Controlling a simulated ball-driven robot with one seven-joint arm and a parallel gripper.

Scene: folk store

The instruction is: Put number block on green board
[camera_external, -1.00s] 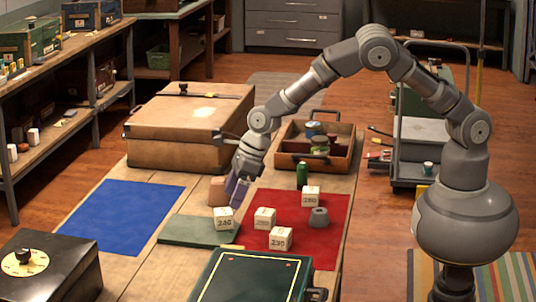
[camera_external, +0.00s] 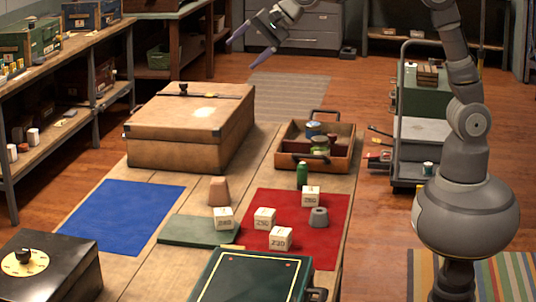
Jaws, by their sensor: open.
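A white number block (camera_external: 223,218) rests at the right part of the flat green board (camera_external: 190,232), close to the red mat. Three more number blocks stand on the red mat: one at the middle left (camera_external: 265,217), one nearer the front (camera_external: 281,238) and one at the back (camera_external: 311,196). Their printed numbers are too small to read surely. My gripper (camera_external: 242,53) is high up at the top of the view, far above the table and clear of the blocks. Its two purple fingers are spread apart, with nothing between them.
On the red mat (camera_external: 330,240) stands a grey weight (camera_external: 319,217). A tan tapered block (camera_external: 218,190) stands behind the green board, and a green bottle (camera_external: 302,175) behind the mat. A blue mat (camera_external: 125,215), large tan case (camera_external: 190,130), wooden tray (camera_external: 340,158) and dark green case (camera_external: 255,275) surround them.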

